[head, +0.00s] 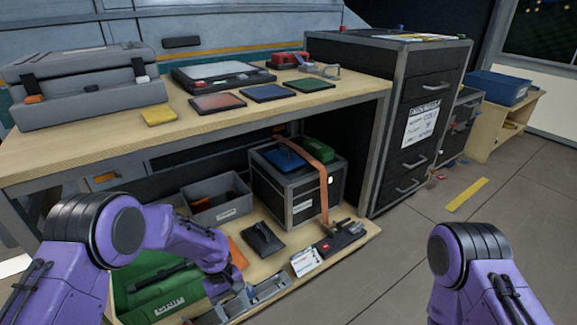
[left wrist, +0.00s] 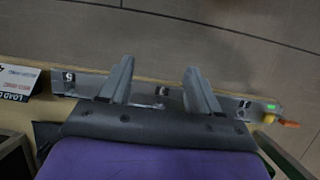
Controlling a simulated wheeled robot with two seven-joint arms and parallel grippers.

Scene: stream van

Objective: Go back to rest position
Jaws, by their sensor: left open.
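My left gripper (head: 243,303) is low over the front edge of the lower shelf of the workbench. In the left wrist view, its two grey fingers (left wrist: 160,82) stand apart, with nothing held between them. A grey strip (left wrist: 75,82) with small numbered labels runs along the shelf edge behind the fingers. Whether the fingers touch it I cannot tell. The strip also shows in the head view (head: 270,288). My right arm (head: 475,270) shows at the lower right of the head view, bent. Its gripper is outside the picture.
The shelf (head: 362,240) holds a green case (head: 160,287), a grey bin (head: 222,201) and a strapped black box (head: 300,202). The bench top (head: 110,145) is above my left forearm. A drawer cabinet (head: 395,130) stands right. The floor (head: 400,260) in front is clear.

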